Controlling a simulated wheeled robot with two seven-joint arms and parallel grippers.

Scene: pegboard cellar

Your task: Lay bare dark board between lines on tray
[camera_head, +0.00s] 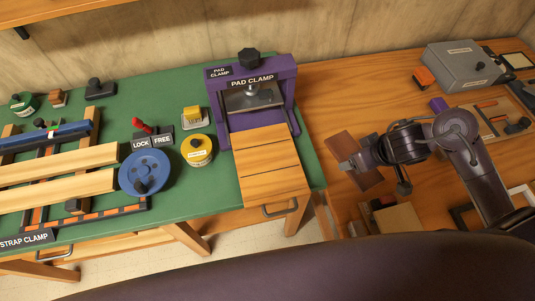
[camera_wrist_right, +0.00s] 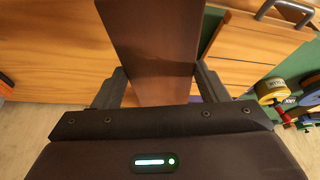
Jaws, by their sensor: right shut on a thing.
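The bare dark board (camera_head: 345,147) is a plain reddish-brown strip over the wooden bench, right of the green table. My right gripper (camera_head: 354,163) is shut on it near its lower part. In the right wrist view the board (camera_wrist_right: 155,45) runs up and away between the two fingers (camera_wrist_right: 158,88). Whether it clears the bench is hard to tell. The light wooden tray (camera_head: 265,165) sticks out from the purple pad clamp (camera_head: 290,85), with dark lines across it. Nothing lies on the tray. My left gripper is out of view.
Left of the tray are a yellow tin (camera_head: 199,150), a blue wheel (camera_head: 146,172) and the strap clamp with pale boards (camera_head: 60,172). A grey box (camera_head: 460,65) and small parts sit at the right. The clamp's upright stands behind the tray.

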